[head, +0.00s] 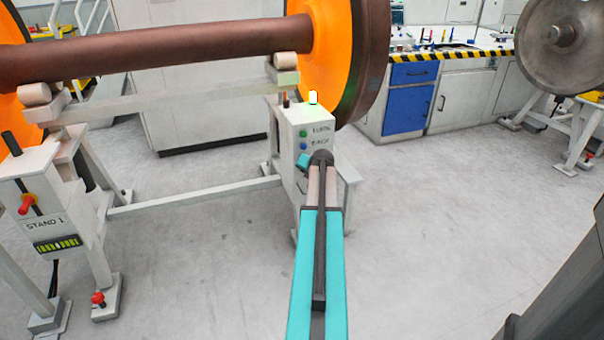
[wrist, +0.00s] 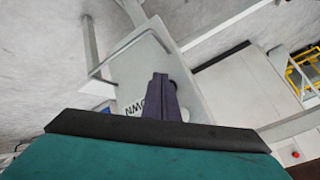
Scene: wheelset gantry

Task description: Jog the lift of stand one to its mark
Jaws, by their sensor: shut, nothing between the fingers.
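Stand one (head: 45,205) is the pale frame at the left, with a "STAND 1" label, a red-knobbed lever (head: 26,204) and a small green-barred display (head: 58,244). A pale control box (head: 290,135) stands at the centre with a green button (head: 303,133), a blue button (head: 303,146) and a lit lamp (head: 313,97) on top. My gripper (head: 320,158) is shut and empty in front of the box's lower face. In the wrist view its dark fingers (wrist: 159,82) overlap a pale panel (wrist: 150,60) with upside-down lettering, partly hidden. I cannot tell whether they touch it.
An orange and brown wheelset (head: 190,45) rests across the rollers above. A workbench (head: 450,90) with blue drawers stands behind to the right, and another wheel (head: 560,45) is at the upper right. The floor (head: 440,240) at the right is clear.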

